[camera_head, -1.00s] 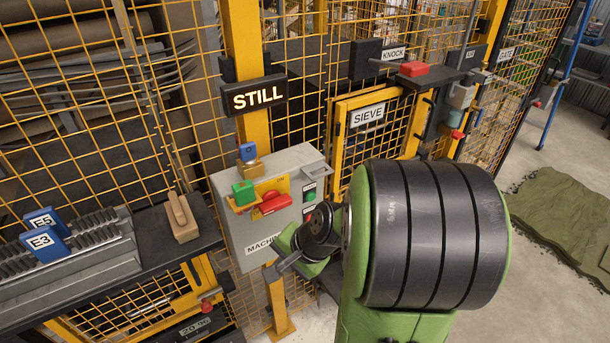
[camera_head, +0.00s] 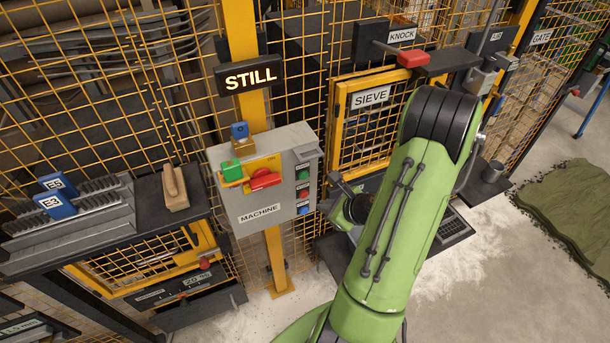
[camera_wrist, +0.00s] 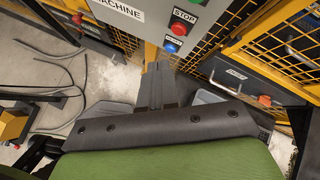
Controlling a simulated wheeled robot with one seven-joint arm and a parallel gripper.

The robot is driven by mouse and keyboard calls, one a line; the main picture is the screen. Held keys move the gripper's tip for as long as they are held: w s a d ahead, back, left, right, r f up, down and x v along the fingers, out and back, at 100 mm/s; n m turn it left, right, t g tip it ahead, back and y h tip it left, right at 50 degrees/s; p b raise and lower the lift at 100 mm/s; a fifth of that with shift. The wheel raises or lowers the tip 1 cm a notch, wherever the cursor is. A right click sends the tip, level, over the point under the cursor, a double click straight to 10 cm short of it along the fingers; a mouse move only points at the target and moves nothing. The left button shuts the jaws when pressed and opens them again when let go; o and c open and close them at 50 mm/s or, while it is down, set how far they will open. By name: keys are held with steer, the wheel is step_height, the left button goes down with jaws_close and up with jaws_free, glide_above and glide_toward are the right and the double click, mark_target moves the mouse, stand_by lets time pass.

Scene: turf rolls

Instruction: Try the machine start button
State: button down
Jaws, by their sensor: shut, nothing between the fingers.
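The grey machine box (camera_head: 240,190), labelled MACHINE, stands on a yellow post. On its right side in the head view are a green button (camera_head: 303,175), a red button (camera_head: 303,193) and a blue button (camera_head: 304,210). In the head view my arm's wrist is right of the buttons and the fingertips are not clear.
A lit STILL sign (camera_head: 249,77) hangs above. Yellow mesh fencing stands behind; a shelf with a wooden block (camera_head: 175,188) is left.

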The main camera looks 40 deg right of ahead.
steer(key=w+d+p, duration=0.2)
steer(key=w, duration=0.5)
steer(key=shift+w+p, duration=0.3)
steer(key=shift+w, duration=0.05)
stand_by(1.6)
steer(key=shift+w+d, duration=0.15)
steer(key=shift+w, duration=0.2)
steer(key=shift+w+d, duration=0.1)
steer(key=shift+w, duration=0.3)
stand_by(0.5)
steer(key=shift+s, duration=0.1)
steer(key=shift+s+a, duration=0.25)
steer(key=shift+s, duration=0.45)
steer(key=shift+s, duration=0.1)
steer(key=s+b, duration=0.1)
steer(key=s, duration=0.1)
steer(key=s+a+b, duration=0.1)
steer(key=s, duration=0.1)
steer(key=shift+s+a, duration=0.2)
steer(key=shift+s, duration=0.1)
